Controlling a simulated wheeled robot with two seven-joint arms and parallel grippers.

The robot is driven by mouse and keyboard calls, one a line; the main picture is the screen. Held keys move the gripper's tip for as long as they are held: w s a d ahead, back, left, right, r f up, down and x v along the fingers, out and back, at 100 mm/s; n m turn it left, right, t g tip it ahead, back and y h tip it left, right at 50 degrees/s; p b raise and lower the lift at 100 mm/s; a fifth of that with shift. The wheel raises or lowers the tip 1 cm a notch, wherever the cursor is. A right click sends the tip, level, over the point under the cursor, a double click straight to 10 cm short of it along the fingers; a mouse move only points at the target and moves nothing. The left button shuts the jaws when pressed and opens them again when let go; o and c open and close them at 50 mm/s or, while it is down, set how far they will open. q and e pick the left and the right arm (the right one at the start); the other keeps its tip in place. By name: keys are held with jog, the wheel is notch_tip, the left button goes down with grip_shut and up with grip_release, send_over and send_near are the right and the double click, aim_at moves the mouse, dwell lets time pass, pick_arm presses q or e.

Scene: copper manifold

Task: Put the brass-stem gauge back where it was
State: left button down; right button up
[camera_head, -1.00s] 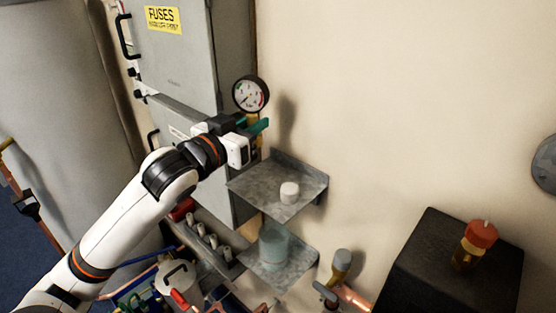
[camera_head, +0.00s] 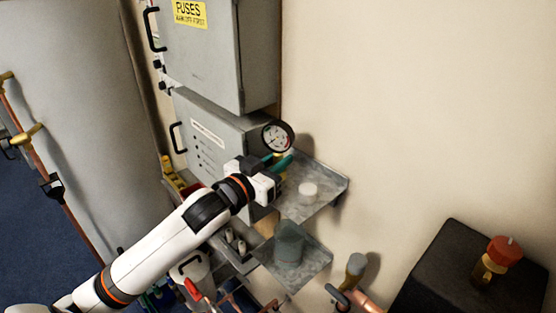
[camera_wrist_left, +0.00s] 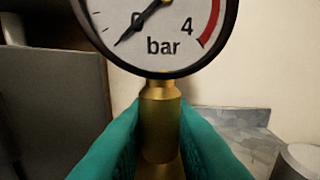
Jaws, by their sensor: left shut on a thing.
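The brass-stem gauge (camera_head: 278,136) has a round white dial with a black rim and is held upright. In the left wrist view its dial (camera_wrist_left: 157,30) reads in bar, with the brass stem (camera_wrist_left: 160,125) below. My left gripper (camera_head: 279,164) has teal fingers and is shut on the stem; the fingers (camera_wrist_left: 160,145) press it from both sides. In the head view the gauge is in front of the lower grey cabinet, by the left side of the upper metal shelf (camera_head: 326,188). The lower end of the stem is hidden. My right gripper is not in view.
A small white cylinder (camera_head: 308,191) stands on the upper shelf. A translucent bluish container (camera_head: 289,243) stands on the lower shelf (camera_head: 313,262). Grey cabinets (camera_head: 215,50) stand behind and left. A black box (camera_head: 468,265) bears a red-capped fitting (camera_head: 504,250) at right.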

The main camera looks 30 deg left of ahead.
pick_arm(q)
jog(key=shift+f, duration=0.15)
jog(key=c, duration=1.3)
grip_release()
